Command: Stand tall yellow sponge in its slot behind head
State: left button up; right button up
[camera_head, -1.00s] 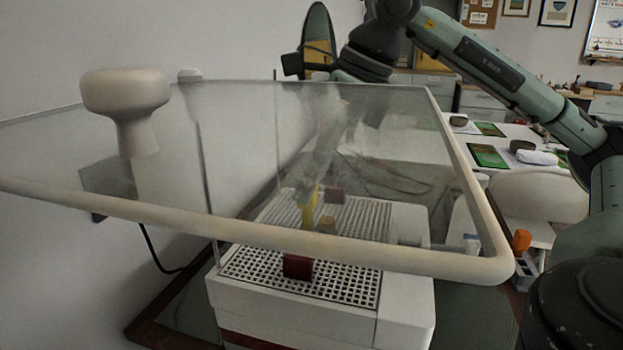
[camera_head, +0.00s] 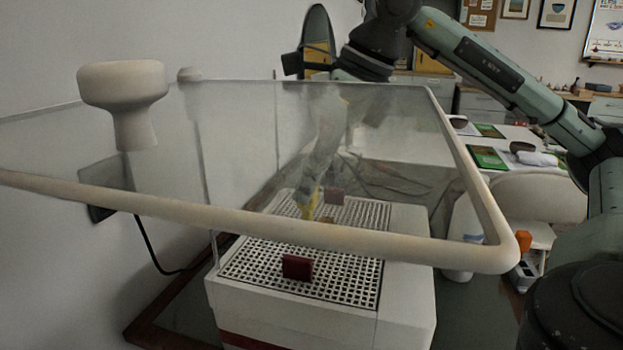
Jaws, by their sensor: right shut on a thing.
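A yellow piece, which looks like the tall yellow sponge (camera_head: 310,206), shows dimly through a clear, hazy panel. It stands roughly upright over the perforated top of a white box (camera_head: 400,300). My right gripper (camera_head: 309,193) reaches down behind the panel and is shut on the yellow piece. Its fingers are blurred by the panel. Whether the sponge's lower end is in a slot or above the grid cannot be told. My left gripper is not in view.
A clear panel with a thick cream rim (camera_head: 300,236) spans the view in front of the right gripper. A cream mushroom-shaped knob (camera_head: 122,90) is at the left by the wall. A white bottle (camera_head: 464,232) stands right of the box.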

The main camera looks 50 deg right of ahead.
jog(key=shift+f+b, duration=2.6)
jog(key=shift+f, duration=0.05)
dwell(1.4)
jog(key=o, duration=0.8)
jog(key=shift+r, duration=0.15)
jog(key=shift+r+p, duration=3)
jog(key=shift+r, duration=0.4)
